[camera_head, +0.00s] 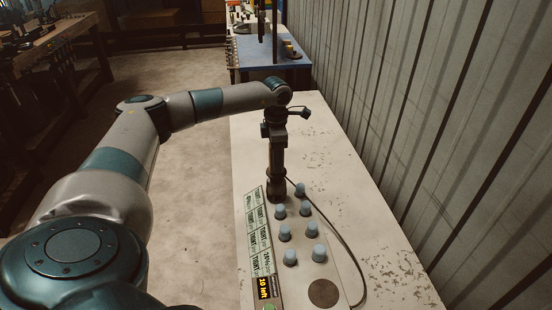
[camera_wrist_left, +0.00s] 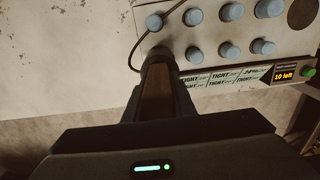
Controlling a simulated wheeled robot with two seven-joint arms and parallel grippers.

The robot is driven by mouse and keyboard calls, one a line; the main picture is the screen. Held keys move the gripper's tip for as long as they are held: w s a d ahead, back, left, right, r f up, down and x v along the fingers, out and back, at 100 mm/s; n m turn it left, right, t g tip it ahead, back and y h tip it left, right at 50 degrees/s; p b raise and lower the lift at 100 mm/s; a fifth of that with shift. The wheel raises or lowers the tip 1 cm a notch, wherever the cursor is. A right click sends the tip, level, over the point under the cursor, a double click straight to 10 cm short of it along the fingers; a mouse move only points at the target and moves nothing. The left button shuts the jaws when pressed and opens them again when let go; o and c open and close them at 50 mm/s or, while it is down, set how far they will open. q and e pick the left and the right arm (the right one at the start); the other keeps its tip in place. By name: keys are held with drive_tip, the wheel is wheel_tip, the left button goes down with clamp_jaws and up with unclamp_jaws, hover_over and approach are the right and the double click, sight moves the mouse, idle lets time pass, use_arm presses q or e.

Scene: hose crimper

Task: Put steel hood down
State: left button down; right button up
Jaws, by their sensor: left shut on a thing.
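My left gripper (camera_head: 277,190) points down onto the far end of a pale panel (camera_head: 341,273), its fingers shut. In the left wrist view its fingertips (camera_wrist_left: 158,62) meet at the panel's near left corner, in line with the front row of blue-grey caps. The steel hood between the fingertips is mostly hidden by them, and I cannot tell whether it touches the panel. Several blue-grey caps (camera_head: 284,232) stand upright in two rows on the panel, apart from the gripper. They also show in the left wrist view (camera_wrist_left: 229,50). My right gripper is not in view.
A dark round patch (camera_head: 323,293) and a display reading "10 left" (camera_head: 264,288) are at the panel's near end. A thin dark cable (camera_head: 346,243) curves along its right side. The worn white table (camera_head: 350,190) is clear beyond, beside a corrugated wall (camera_head: 430,110).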

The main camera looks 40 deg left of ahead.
use_arm(q)
drive_tip(key=shift+f, duration=0.1)
drive_tip(key=shift+f, duration=0.15)
drive_tip(key=c, duration=1.5)
unclamp_jaws()
drive_tip(key=shift+r+b, duration=0.4)
drive_tip(key=shift+r, duration=0.2)
wheel_tip(320, 180, up, 10)
drive_tip(key=b, duration=0.4)
drive_tip(key=shift+r, duration=0.6)
